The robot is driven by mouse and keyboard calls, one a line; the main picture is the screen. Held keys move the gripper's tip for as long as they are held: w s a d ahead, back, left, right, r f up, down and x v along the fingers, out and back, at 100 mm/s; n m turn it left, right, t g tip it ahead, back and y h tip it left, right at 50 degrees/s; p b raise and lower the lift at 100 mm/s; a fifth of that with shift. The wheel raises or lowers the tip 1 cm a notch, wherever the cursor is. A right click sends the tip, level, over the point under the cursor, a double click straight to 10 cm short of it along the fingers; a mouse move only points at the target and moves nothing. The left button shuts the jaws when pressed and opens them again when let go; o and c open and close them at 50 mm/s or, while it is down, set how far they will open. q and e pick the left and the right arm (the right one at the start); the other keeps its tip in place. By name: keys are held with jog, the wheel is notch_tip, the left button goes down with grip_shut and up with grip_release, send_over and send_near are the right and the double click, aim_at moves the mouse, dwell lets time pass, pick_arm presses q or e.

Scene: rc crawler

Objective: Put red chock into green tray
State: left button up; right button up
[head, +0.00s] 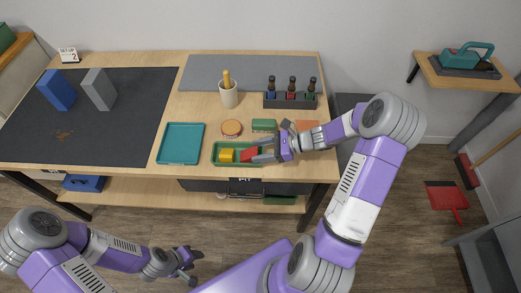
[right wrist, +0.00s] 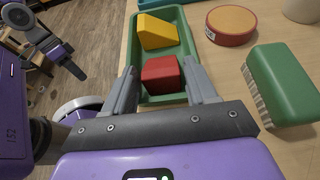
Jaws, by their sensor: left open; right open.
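The green tray (head: 217,160) lies near the table's front edge and also shows in the right wrist view (right wrist: 178,14). The red chock (head: 249,154) is inside its right part; in the right wrist view the chock (right wrist: 162,74) is in the near end of the tray. A yellow chock (head: 226,155) is in the tray's left part. My right gripper (right wrist: 161,78) is open, its fingers on either side of the red chock with visible gaps. My left gripper (head: 190,264) is open and empty, low in front of the table.
A teal tray (head: 180,144) lies left of the green tray. A round tin (head: 232,128) and a green brush (right wrist: 283,82) lie close behind it. A cup (head: 229,97) and a bottle rack (head: 290,100) stand farther back.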

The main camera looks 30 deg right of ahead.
jog(key=p+v, duration=0.3)
jog(key=v, duration=0.9)
